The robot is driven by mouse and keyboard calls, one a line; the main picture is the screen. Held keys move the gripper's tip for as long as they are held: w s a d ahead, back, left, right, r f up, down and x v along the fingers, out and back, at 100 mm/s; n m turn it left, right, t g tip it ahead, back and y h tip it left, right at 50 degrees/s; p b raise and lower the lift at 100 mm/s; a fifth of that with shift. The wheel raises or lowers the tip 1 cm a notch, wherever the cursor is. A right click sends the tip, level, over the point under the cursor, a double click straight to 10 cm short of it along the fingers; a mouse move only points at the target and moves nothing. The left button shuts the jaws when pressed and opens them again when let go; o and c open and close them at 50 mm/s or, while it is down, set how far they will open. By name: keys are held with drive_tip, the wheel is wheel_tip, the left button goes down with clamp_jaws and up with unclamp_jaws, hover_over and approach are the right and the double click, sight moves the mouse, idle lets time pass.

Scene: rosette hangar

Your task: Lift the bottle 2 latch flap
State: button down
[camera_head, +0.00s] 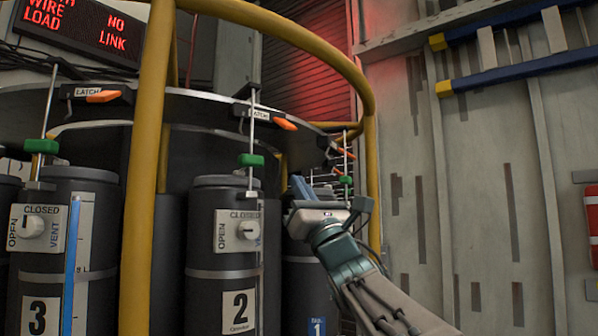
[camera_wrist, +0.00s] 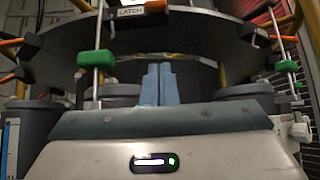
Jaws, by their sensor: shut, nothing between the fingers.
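Bottle 2 (camera_head: 222,265) is a dark cylinder with a white "2" label, standing upright under the round rim. Its latch, with an orange flap (camera_head: 285,124), sits on the rim above it, and the flap sticks out to the right. A latch with an orange flap (camera_wrist: 155,7) at the top of the wrist view appears to be the same one. My gripper (camera_head: 299,187) is right of bottle 2 and lower than the flap, apart from it. Its blue fingers (camera_wrist: 160,84) are together and empty. Part of bottle 1 (camera_head: 316,305) is hidden behind my wrist.
A yellow rail (camera_head: 147,170) stands left of bottle 2 and curves overhead to the right. A vertical rod with a green block (camera_head: 250,160) rises over bottle 2. Bottle 3 (camera_head: 95,290) and its latch (camera_head: 102,96) are at left. A panelled wall (camera_head: 450,190) fills the right.

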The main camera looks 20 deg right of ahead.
sight(285, 124)
drive_tip(key=w+a+r+p, duration=0.1)
drive_tip(key=w+r+p, duration=0.2)
drive_tip(key=r+p, duration=0.4)
drive_tip(key=shift+r, duration=1.2)
drive_tip(key=shift+s+a+r, duration=0.1)
drive_tip(key=shift+a+r, duration=0.05)
drive_tip(key=shift+a, duration=0.05)
